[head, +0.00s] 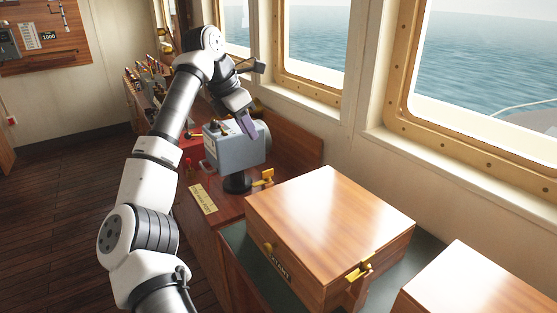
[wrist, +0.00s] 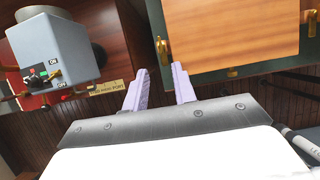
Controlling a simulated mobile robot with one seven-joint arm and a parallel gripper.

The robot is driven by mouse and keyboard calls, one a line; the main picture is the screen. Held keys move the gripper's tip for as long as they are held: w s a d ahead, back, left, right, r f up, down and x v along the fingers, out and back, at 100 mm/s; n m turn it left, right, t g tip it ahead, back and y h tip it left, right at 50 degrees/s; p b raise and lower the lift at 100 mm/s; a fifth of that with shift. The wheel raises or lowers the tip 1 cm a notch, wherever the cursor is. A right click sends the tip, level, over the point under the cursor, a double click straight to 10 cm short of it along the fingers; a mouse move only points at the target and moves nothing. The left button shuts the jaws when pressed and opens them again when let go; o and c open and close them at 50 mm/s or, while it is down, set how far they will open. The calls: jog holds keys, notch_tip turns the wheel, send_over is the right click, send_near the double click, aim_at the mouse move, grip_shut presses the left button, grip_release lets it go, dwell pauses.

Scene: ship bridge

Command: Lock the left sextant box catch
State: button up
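The wooden sextant box (head: 330,225) stands on a dark green top with its lid down. Its left brass catch (head: 263,178) juts out from the far left side; whether it is fastened is too small to tell. In the wrist view this catch (wrist: 162,48) is at the box's left edge, just beyond the fingertips. A second brass catch (head: 360,268) is on the near right side. My gripper (head: 246,124) is above and beyond the box, in front of a grey device. In the wrist view my gripper (wrist: 159,69) is open, with nothing between its lilac fingers.
The grey device with an on/off switch (wrist: 48,48) stands close to the left of the fingers. Another wooden box (head: 470,285) is at the lower right. Window frames (head: 365,110) run along the right wall. The floor (head: 60,200) at left is clear.

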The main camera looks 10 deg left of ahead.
aim_at(266, 171)
jog(key=p+x, duration=0.4)
jog(key=x, duration=0.9)
jog(key=shift+f, duration=0.4)
jog(key=shift+a, duration=0.1)
jog(key=shift+c, duration=0.4)
grip_shut()
